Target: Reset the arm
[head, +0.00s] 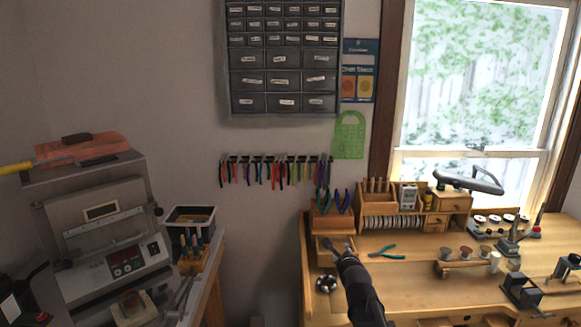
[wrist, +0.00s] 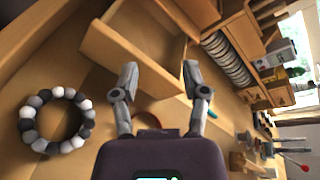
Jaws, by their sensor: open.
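My gripper (head: 338,243) reaches over the left part of the wooden workbench (head: 408,282) in the head view, with its dark arm below it. In the wrist view my gripper (wrist: 160,82) has its two fingers spread apart with nothing between them. The fingertips are in front of a wooden drawer (wrist: 100,48), which stands pulled out and looks empty. I cannot tell whether they touch it. A bracelet of black, grey and white beads (wrist: 38,144) lies on the bench left of the fingers. It also shows in the head view (head: 320,286), left of my arm.
Teal-handled pliers (head: 388,254) lie right of my gripper. A wooden organizer (head: 445,203) stands at the back of the bench, with small tools and holders to the right. A grey kiln-like machine (head: 105,235) stands at the left. Pliers hang on the wall rack (head: 275,160).

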